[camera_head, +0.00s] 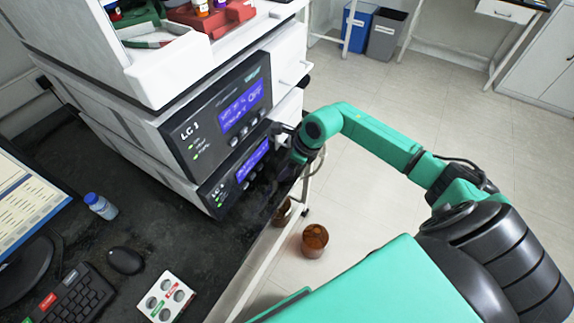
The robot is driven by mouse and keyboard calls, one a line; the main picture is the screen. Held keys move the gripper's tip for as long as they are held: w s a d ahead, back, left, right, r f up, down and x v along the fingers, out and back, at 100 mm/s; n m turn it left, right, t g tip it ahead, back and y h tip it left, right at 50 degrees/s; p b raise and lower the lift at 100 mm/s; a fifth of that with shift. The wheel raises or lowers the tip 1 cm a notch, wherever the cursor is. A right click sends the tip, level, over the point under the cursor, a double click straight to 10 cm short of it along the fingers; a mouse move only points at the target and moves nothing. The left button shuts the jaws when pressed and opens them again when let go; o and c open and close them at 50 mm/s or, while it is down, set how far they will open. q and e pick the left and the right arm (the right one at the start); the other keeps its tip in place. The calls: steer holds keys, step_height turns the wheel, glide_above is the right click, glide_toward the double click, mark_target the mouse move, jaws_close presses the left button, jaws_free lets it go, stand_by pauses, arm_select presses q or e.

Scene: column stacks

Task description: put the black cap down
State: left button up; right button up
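I cannot make out a black cap in the head view. My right arm reaches in from the right, and its dark gripper (284,148) is at the right front edge of the stacked instrument (217,122) with the LC 1 panel. The gripper's fingers are small, dark and partly hidden against the instrument, so I cannot tell whether they are open or hold anything. My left gripper is not in view.
The dark bench (150,225) holds a small blue-capped bottle (101,206), a mouse (125,261), a keyboard (78,297), a monitor (25,205) and a white holder with round holes (166,296). Brown containers (314,241) stand below the bench edge. Bins (386,35) stand behind.

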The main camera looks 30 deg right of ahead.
steer(key=shift+o, duration=1.2)
steer(key=shift+r, duration=0.15)
steer(key=b+v, duration=0.1)
steer(key=v, duration=1.1)
steer(key=shift+a, duration=0.1)
steer(key=shift+s, duration=0.1)
